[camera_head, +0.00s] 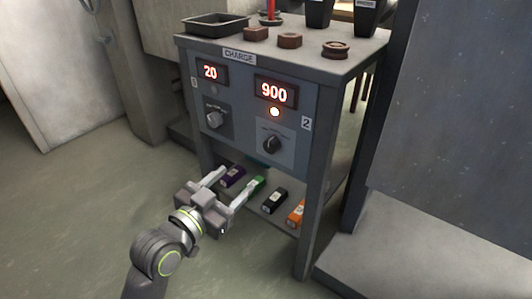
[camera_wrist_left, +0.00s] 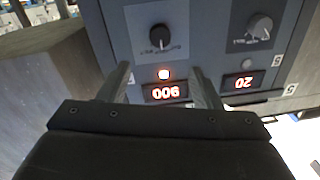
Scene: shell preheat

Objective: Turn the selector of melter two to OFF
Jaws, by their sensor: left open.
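The selector of melter two (camera_head: 271,144) is a dark knob on the right half of the grey cabinet front, beside the label 2. Above it are a lit orange lamp (camera_head: 275,112) and a red display reading 900 (camera_head: 274,92). The selector also shows in the left wrist view (camera_wrist_left: 155,36), where the picture is upside down. My left gripper (camera_head: 232,181) is open and empty, in front of the cabinet and lower than the selector in the head view. Its fingers touch nothing that I can see. The selector's lettering is too small to read. My right gripper is out of view.
A second, lighter selector (camera_head: 214,118) sits at left under a display reading 20 (camera_head: 210,72). The cabinet top holds a black tray (camera_head: 216,32) and several brown pieces. Colored boxes lie on the lower shelf, including an orange one (camera_head: 296,213). Open floor lies at left.

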